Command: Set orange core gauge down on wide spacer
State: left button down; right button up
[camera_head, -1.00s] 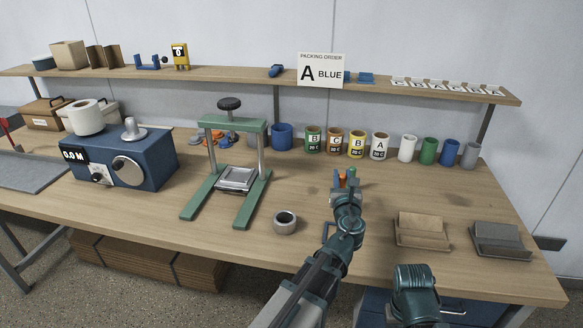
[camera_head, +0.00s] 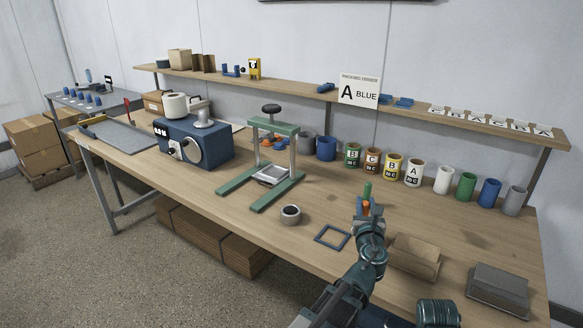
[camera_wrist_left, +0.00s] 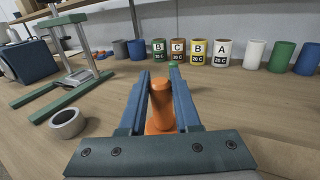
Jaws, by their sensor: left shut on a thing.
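My left gripper (camera_head: 364,206) is shut on the orange core gauge (camera_head: 365,209). In the left wrist view the gauge (camera_wrist_left: 161,100) is an upright orange cylinder between the two blue fingers (camera_wrist_left: 160,85). Its lower end is partly hidden, so I cannot tell whether it touches the table. A green peg-like piece (camera_head: 367,190) shows just beyond it. A flat blue square frame (camera_head: 332,237) lies left of the gripper. A short grey ring (camera_head: 291,215) stands farther left. I cannot tell which is the wide spacer. My right gripper is not in view.
A green press (camera_head: 272,160) and a blue machine (camera_head: 193,146) stand to the left. Several labelled and coloured cups (camera_head: 393,166) line the back. A brown block (camera_head: 415,256) and a grey block (camera_head: 498,286) sit at front right. Bare table lies around the blue frame.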

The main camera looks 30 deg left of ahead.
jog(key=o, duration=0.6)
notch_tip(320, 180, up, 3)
jog(key=p, duration=0.3)
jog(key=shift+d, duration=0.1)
pick_arm(q)
jog(key=a+r+n+g+y+p, duration=0.2)
jog(key=a+r+y, duration=0.1)
jog(key=a, duration=0.9)
jog(key=s+a+r+n+g+y+p, duration=0.1)
jog(key=a+r, duration=0.4)
jog(key=a, duration=0.7)
jog(key=n+g+y+p, duration=0.1)
jog(key=n+y+p, duration=0.1)
jog(key=shift+s+y, duration=0.15)
jog(key=shift+y, duration=0.15)
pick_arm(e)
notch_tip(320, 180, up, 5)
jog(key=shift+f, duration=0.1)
pick_arm(q)
jog(key=shift+f, duration=0.25)
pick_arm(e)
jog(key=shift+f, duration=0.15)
pick_arm(q)
notch_tip(320, 180, down, 8)
jog(key=b, duration=0.8)
jog(key=shift+f+b, duration=0.15)
jog(key=shift+b, duration=0.2)
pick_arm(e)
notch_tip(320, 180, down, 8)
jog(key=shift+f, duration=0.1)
